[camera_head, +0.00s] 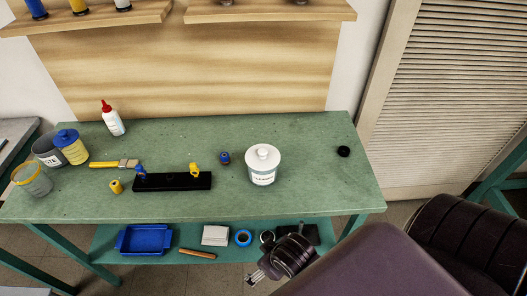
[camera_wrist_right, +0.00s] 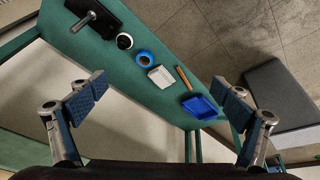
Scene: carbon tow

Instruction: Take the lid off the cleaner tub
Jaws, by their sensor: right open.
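The cleaner tub (camera_head: 261,177) is a white, round tub with a dark-lettered label, upright on the green workbench right of the middle. Its white lid (camera_head: 263,158), with a round knob on top, sits on it. My right gripper (camera_head: 257,276) is in front of the bench, low in the head view, well below and apart from the tub. In the right wrist view my right gripper (camera_wrist_right: 160,88) has its blue-padded fingers wide apart with nothing between them. The tub does not show in that view. My left gripper is not in view.
The bench top (camera_head: 310,190) is clear around the tub. A small blue item (camera_head: 224,158), a black tray (camera_head: 180,182) and a black round thing (camera_head: 344,151) lie apart from it. The lower shelf holds a blue tray (camera_head: 145,240) and a blue tape roll (camera_head: 243,238).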

